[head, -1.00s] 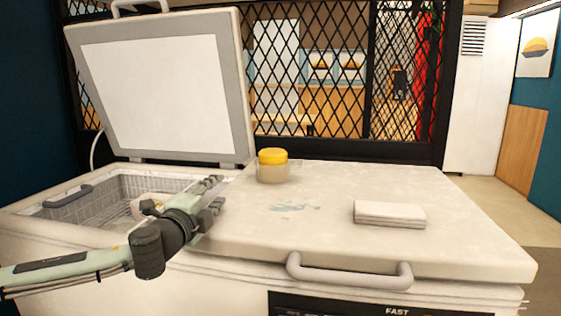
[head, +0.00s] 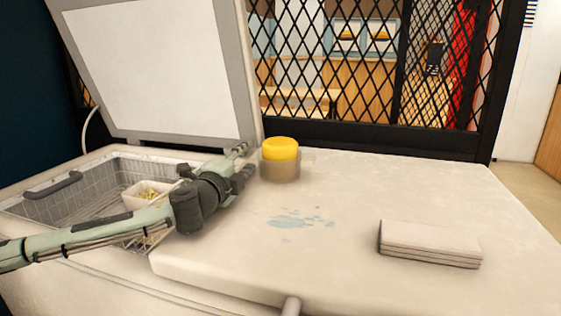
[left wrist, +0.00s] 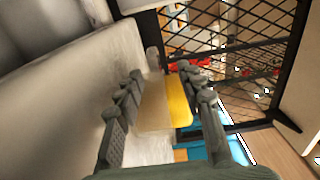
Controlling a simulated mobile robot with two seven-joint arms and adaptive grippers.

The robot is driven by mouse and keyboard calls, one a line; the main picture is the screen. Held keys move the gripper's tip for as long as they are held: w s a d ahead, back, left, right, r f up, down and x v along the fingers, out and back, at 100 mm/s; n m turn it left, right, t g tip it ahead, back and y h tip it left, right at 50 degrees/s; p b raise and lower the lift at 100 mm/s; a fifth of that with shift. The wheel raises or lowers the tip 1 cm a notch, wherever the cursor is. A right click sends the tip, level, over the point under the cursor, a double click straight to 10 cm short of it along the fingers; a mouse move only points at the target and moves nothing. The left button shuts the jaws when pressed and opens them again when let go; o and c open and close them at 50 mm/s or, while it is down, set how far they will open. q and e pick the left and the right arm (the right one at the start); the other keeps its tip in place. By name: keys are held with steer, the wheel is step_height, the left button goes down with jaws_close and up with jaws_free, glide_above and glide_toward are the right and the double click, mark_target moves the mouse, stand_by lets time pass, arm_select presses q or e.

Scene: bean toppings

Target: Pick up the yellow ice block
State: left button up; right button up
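The yellow ice block (head: 281,148) sits in the top of a clear, beige-looking container (head: 280,171) on the closed freezer lid (head: 340,200). Its upper part stands above the rim. My left gripper (head: 244,161) is just left of the container, fingers pointing toward it. In the left wrist view, the yellow block (left wrist: 179,101) and the container (left wrist: 153,106) show between the spread fingers of the left gripper (left wrist: 161,73). The gripper is open and empty; I cannot tell whether a finger touches the container. My right gripper is not in view.
The left freezer bay is open, with a wire basket (head: 45,207) and a white tub (head: 129,198) of yellowish bits. Its raised lid (head: 150,70) stands behind. A folded white cloth or stack (head: 430,243) lies at right. A black mesh partition (head: 340,132) runs behind the freezer.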

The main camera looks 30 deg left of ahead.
mark_target(250, 157)
arm_select(q)
steer(key=shift+w, duration=0.35)
steer(key=x, duration=0.3)
steer(key=p+x, duration=0.1)
steer(key=shift+w+a+f, duration=0.2)
steer(key=shift+a+f, duration=0.05)
steer(key=shift+f, duration=0.2)
steer(key=shift+c, duration=0.7)
steer(key=c, duration=0.7)
jaws_close()
steer(key=shift+w, duration=0.1)
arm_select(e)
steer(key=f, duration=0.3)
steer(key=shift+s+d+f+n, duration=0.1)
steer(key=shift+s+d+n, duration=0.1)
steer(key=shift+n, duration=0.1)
